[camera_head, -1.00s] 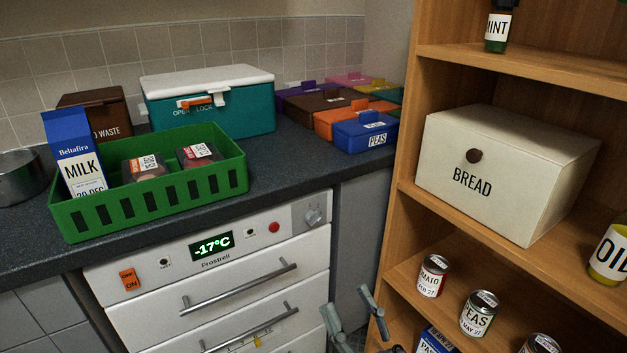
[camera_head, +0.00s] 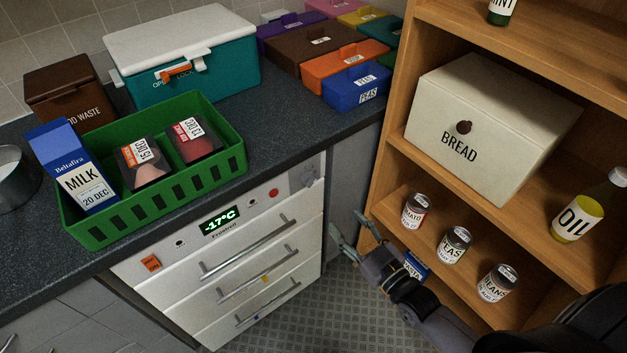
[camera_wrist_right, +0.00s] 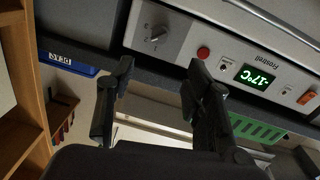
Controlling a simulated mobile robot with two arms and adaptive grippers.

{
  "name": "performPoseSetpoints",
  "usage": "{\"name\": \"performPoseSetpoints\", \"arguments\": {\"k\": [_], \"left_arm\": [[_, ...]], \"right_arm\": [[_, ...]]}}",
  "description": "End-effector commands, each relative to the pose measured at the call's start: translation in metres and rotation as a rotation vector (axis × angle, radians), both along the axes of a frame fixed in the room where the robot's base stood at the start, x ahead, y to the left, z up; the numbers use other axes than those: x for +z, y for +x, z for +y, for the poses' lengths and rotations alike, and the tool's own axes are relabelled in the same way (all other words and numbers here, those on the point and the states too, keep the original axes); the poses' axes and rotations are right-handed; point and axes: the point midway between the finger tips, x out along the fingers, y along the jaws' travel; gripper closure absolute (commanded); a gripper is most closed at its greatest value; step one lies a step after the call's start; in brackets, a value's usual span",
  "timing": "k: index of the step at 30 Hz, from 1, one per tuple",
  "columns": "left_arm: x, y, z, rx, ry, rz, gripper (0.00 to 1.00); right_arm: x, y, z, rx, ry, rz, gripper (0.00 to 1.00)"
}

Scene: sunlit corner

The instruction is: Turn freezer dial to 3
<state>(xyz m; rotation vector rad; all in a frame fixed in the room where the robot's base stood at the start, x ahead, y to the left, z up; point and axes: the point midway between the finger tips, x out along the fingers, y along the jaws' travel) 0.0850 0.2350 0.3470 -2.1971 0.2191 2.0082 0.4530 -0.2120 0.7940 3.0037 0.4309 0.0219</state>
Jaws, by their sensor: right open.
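The white freezer (camera_head: 225,262) stands under the dark counter, with a lit green display (camera_head: 221,220) reading -17°C. Its grey dial (camera_head: 308,176) is at the right end of the panel, just under the counter edge. In the right wrist view the dial (camera_wrist_right: 156,37) shows larger, with small marks around it; its setting is too small to read. My right gripper (camera_head: 346,218) is open and empty, right of the freezer and apart from the dial. In the right wrist view its fingertips (camera_wrist_right: 160,68) straddle the space below the dial's image. My left gripper is out of view.
On the counter are a green basket (camera_head: 159,216) with a milk carton, a teal box (camera_head: 225,85) and several coloured boxes. A wooden shelf (camera_head: 392,165) with a bread box (camera_head: 490,125) and cans stands close right of my right gripper. Patterned floor lies open below.

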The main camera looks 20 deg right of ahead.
Motion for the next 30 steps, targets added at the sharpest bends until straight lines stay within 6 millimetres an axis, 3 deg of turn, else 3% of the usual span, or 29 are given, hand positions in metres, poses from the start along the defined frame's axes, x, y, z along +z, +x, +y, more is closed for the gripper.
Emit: {"name": "performPoseSetpoints", "arguments": {"k": [12, 18, 24, 30], "left_arm": [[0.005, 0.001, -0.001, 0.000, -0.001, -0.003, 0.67], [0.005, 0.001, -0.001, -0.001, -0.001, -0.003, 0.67], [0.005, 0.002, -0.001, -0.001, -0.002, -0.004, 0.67], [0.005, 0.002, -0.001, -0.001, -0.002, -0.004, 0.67]], "right_arm": [[0.003, 0.087, 0.026, 0.001, 0.001, -0.005, 0.53], [0.002, 0.120, 0.036, 0.001, 0.001, -0.004, 0.53], [0.002, 0.137, 0.041, 0.001, 0.000, -0.003, 0.53], [0.001, 0.140, 0.042, 0.001, 0.001, -0.002, 0.53]]}}
